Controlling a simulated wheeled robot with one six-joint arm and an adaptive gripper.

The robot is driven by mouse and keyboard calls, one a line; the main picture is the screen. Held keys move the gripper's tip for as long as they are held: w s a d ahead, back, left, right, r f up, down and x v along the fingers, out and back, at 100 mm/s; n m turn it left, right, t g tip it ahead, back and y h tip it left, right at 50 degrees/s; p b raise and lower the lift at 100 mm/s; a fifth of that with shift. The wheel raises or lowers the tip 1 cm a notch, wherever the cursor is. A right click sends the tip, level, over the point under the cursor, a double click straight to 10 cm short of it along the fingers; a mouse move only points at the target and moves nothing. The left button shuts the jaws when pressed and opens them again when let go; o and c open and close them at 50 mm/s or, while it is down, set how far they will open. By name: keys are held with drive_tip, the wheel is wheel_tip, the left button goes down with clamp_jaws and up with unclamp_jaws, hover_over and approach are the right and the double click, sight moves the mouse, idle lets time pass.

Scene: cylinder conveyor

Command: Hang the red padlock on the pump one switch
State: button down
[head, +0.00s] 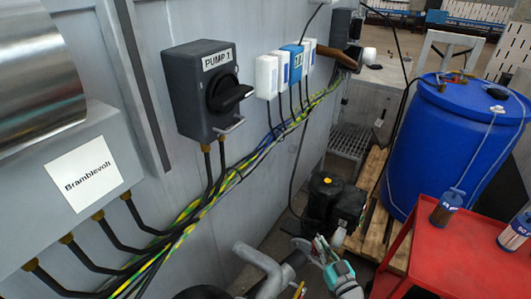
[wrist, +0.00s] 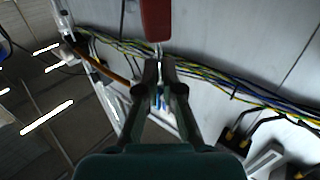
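The pump one switch (head: 205,88) is a dark grey box on the wall in the head view, with a "PUMP 1" label and a black rotary handle (head: 228,95). A small pale metal loop (head: 230,126) sticks out at its lower right. In the wrist view the red padlock (wrist: 156,20) is at the top edge, partly cut off. Its thin metal shackle runs down to my gripper (wrist: 158,66), whose fingertips are close together and appear to hold it. In the head view my teal wrist (head: 340,273) is low at the bottom, away from the switch; I cannot make out the padlock there.
Yellow-green, blue and black cables (head: 262,142) run along the wall below the switch. Small white and blue boxes (head: 267,77) sit to its right. A blue drum (head: 435,140), a black-and-yellow unit (head: 330,200) and a red cart (head: 450,250) stand at the right.

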drive_tip(key=w+a+r+n+g+y, duration=0.1)
drive_tip(key=a+r+n+g+y, duration=0.15)
drive_tip(key=r, duration=0.95)
drive_tip(key=w+a+r+n+g+y, duration=0.1)
drive_tip(key=w+a+r+n+y, duration=0.2)
drive_tip(key=r, duration=1)
drive_tip(key=s+a+r+n+g+y, duration=0.1)
drive_tip(key=s+r+n+g+y, duration=0.1)
drive_tip(key=s+r, duration=0.4)
drive_tip(key=s+a+r+n+g+y, duration=0.2)
drive_tip(key=s+r+g+y, duration=0.2)
drive_tip(key=r, duration=0.9)
drive_tip(key=shift+s+r+g, duration=0.2)
drive_tip(key=shift+s+g, duration=0.25)
drive_tip(key=shift+s, duration=0.8)
drive_tip(key=shift+a+n, duration=0.1)
drive_tip(key=shift+n, duration=0.15)
drive_tip(key=w+x, duration=0.2)
drive_tip(key=x, duration=0.7)
drive_tip(key=shift+w+x, duration=0.2)
drive_tip(key=shift+x, duration=0.75)
drive_tip(key=shift+w+x, duration=0.25)
drive_tip(key=shift+x, duration=0.7)
